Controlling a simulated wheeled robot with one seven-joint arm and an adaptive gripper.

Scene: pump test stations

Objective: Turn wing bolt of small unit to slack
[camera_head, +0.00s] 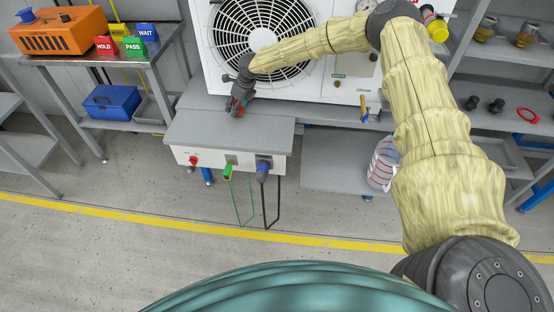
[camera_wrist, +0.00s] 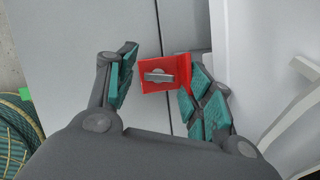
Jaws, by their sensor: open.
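The wing bolt (camera_wrist: 158,77) is a grey flat wing on a round base, set on a red bracket (camera_wrist: 150,86) in the wrist view. Its wing lies roughly crosswise in that picture. My gripper (camera_wrist: 157,62) is open, with teal finger pads on both sides of the red bracket. The right pads are close to the bracket's edge; I cannot tell whether they touch. In the head view my gripper (camera_head: 237,108) points down at the back of the small grey-topped unit (camera_head: 215,136) and largely hides the bolt.
A large white fan unit (camera_head: 345,88) stands directly behind. The small unit's front carries a red knob (camera_head: 193,160), a green-handled part (camera_head: 228,172) and a blue-and-black connector (camera_head: 263,170). A bench with an orange box (camera_head: 62,32) is at left.

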